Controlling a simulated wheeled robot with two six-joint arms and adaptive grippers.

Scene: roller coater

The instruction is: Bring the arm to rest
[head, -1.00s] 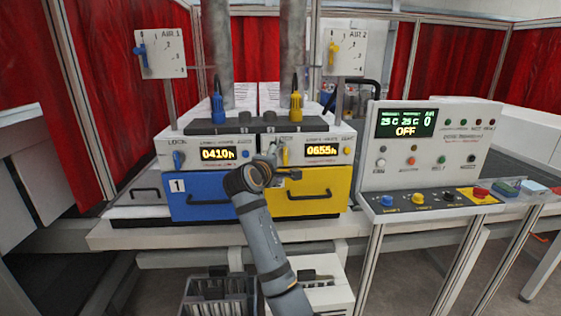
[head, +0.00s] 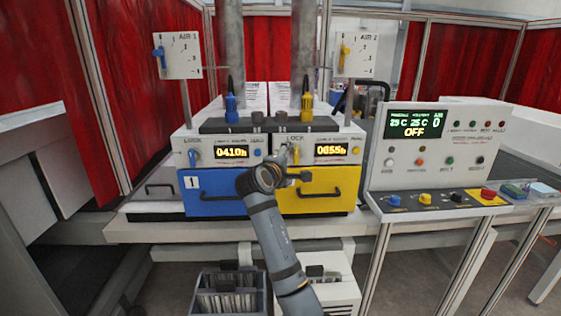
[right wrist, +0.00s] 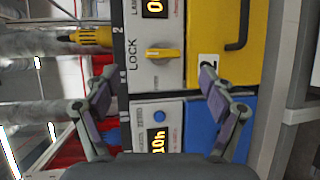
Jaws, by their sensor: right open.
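My right gripper (head: 288,165) is in front of the line between the blue and yellow units, near the yellow unit's lock knob. In the right wrist view my right gripper (right wrist: 156,76) is open and empty. Its fingers are spread wide, with the yellow lock knob (right wrist: 165,54) showing beyond and between them, apparently apart from both. My right arm (head: 272,235) reaches up from the bottom of the head view and partly hides the blue drawer (head: 215,197) and yellow drawer (head: 325,200). My left gripper is not in view.
A control panel (head: 430,155) reading OFF stands at the right, with buttons and a red knob (head: 488,194) on its ledge. Above are the AIR 1 plate (head: 178,55) and AIR 2 plate (head: 357,52). A grey crate (head: 205,300) stands below the bench.

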